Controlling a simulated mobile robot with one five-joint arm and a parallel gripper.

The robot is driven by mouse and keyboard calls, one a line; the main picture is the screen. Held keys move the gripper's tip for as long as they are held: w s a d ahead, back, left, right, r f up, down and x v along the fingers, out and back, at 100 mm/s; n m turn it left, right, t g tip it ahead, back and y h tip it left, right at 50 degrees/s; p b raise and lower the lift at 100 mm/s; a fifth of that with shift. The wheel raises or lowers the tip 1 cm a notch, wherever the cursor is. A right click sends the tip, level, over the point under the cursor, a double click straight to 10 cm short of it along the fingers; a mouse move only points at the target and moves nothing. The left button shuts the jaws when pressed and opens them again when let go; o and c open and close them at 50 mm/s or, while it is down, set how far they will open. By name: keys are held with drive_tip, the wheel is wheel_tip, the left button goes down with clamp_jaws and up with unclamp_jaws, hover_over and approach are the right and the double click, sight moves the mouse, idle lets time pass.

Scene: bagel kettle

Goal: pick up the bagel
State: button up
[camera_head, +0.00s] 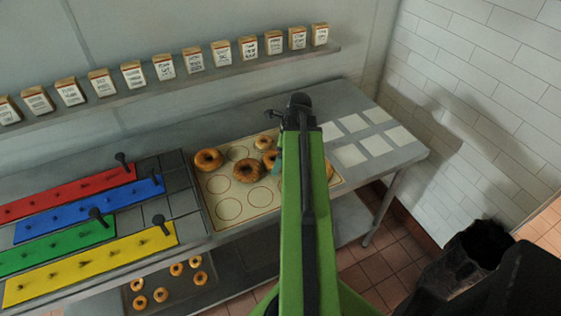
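Several brown bagels lie on a tan board with printed circles (230,209) on the steel table. One bagel (208,160) is at the board's left back corner, and another bagel (248,170) is near its middle. A smaller, paler bagel (263,142) is at the back. Another bagel (269,159) is partly hidden by my green arm, and a brown edge shows just right of the arm. My arm reaches over the board from the bottom. My gripper (276,153) is mostly hidden behind the arm; I cannot tell its opening or whether it holds anything.
Red, blue, green and yellow strips (90,262) with dark handles lie left of the board. Pale squares (363,138) lie on the table to the right. Small bagels sit on a lower tray (205,290). A wall shelf (190,79) holds labelled boxes. A tiled wall stands right.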

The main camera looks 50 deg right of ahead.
drive_tip(key=c, duration=1)
drive_tip(key=shift+c, duration=0.2)
